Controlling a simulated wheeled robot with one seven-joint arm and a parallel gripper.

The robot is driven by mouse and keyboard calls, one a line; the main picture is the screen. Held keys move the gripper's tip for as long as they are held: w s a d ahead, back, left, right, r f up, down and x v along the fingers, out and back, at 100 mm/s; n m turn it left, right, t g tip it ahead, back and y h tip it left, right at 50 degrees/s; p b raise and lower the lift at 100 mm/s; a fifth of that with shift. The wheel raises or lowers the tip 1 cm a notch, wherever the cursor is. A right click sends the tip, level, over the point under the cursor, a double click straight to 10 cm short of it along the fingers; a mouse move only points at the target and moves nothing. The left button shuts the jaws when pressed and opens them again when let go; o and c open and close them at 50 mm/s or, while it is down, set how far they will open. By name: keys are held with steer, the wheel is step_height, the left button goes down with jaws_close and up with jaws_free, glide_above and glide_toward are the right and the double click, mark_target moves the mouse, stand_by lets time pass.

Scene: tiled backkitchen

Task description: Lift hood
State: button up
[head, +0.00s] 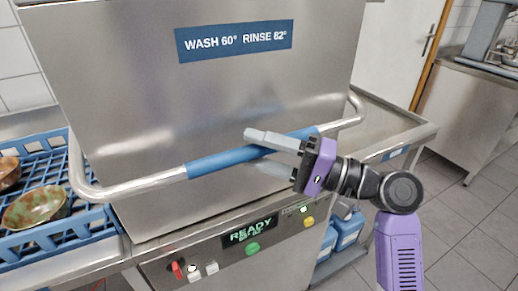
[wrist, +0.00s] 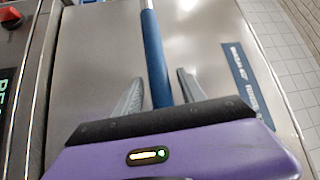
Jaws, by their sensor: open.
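The hood (head: 130,90) is a large steel box with a blue label reading WASH 60° RINSE 82°. It is down on the dishwasher, above the front panel. Its bar handle (head: 135,186) runs across the front and has a blue grip sleeve (head: 220,161). My gripper (head: 262,152) is at the right part of the sleeve, with one finger above it and one below. In the wrist view the sleeve (wrist: 153,60) runs between the two grey fingers, with a gap on each side. The jaws are open around the handle. Part of the sleeve is hidden behind the fingers.
The front panel (head: 222,255) shows READY, with buttons and a red switch. A blue rack (head: 62,230) with bowls stands at the left. A steel side table (head: 390,125) is at the right, with blue canisters (head: 345,235) below. Tiled floor (head: 460,220) is clear at the right.

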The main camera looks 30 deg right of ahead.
jaws_close()
stand_by(1.3)
